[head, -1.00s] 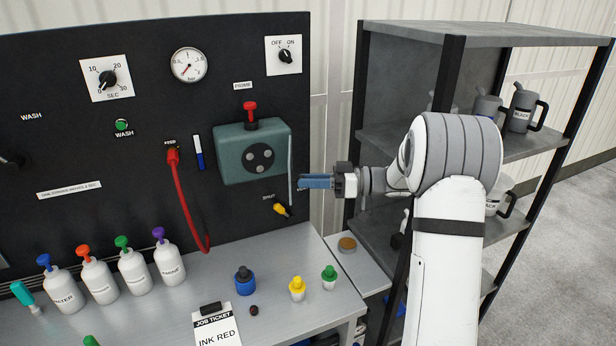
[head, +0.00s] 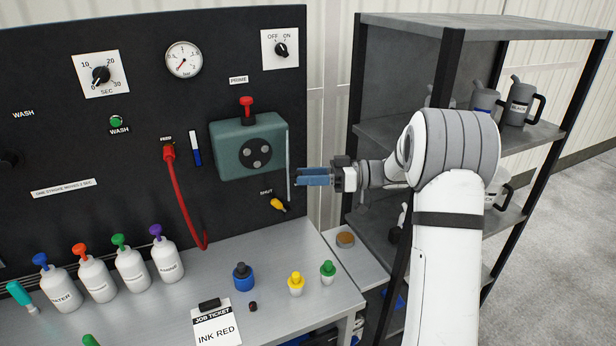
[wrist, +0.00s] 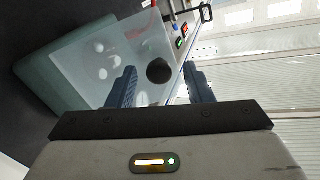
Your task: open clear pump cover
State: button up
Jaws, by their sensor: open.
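The teal pump box (head: 232,163) is on the black panel, with a dark round rotor on its face. The clear pump cover (head: 289,165) shows in the head view as a thin pale upright strip at the box's right edge. In the wrist view the cover (wrist: 118,48) is a see-through sheet over the pump face, with a dark round knob (wrist: 159,71) near its edge. My gripper (head: 297,177) is open beside the strip, pointing left. In the wrist view its blue fingers (wrist: 158,85) lie either side of the knob in the picture; contact cannot be told.
A red hose (head: 182,200) hangs left of the pump, and a yellow shut-off handle (head: 278,205) sits below it. A red-handled valve (head: 247,105) tops the pump. Bottles and a job ticket (head: 216,325) stand or lie on the bench. A shelf with jugs (head: 518,105) is at right.

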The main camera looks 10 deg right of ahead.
notch_tip(320, 180, up, 10)
jog(key=b, duration=0.2)
dwell(0.3)
jog(key=shift+c, duration=0.5)
